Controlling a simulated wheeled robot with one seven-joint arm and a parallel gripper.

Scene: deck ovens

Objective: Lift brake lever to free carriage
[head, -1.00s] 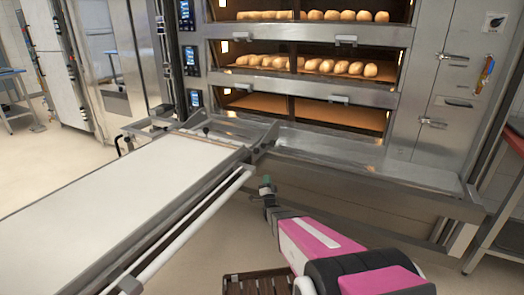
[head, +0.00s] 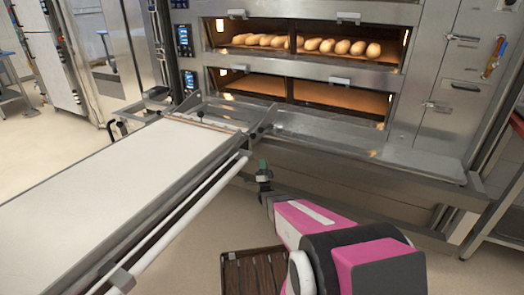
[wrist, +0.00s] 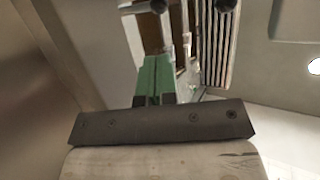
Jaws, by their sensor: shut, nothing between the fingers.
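The carriage (head: 95,200) is a long loader with a white belt and metal side rails, standing at the left with its far end against the oven front. A small black knob (head: 200,114) stands on its far end, and a curved black handle (head: 112,130) sits at its far left side. I cannot tell which part is the brake lever. My gripper (head: 263,163) has green fingertips and is just right of the carriage's far right corner, apart from it in the picture. In the wrist view the green fingers (wrist: 154,80) are shut together and empty.
The deck oven (head: 300,85) stands behind, with loaves (head: 342,47) on an upper deck and a steel ledge (head: 370,152) in front. A brown slatted rack (head: 250,272) lies low beside my arm. A metal table stands at the right edge. Floor shows right of the carriage.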

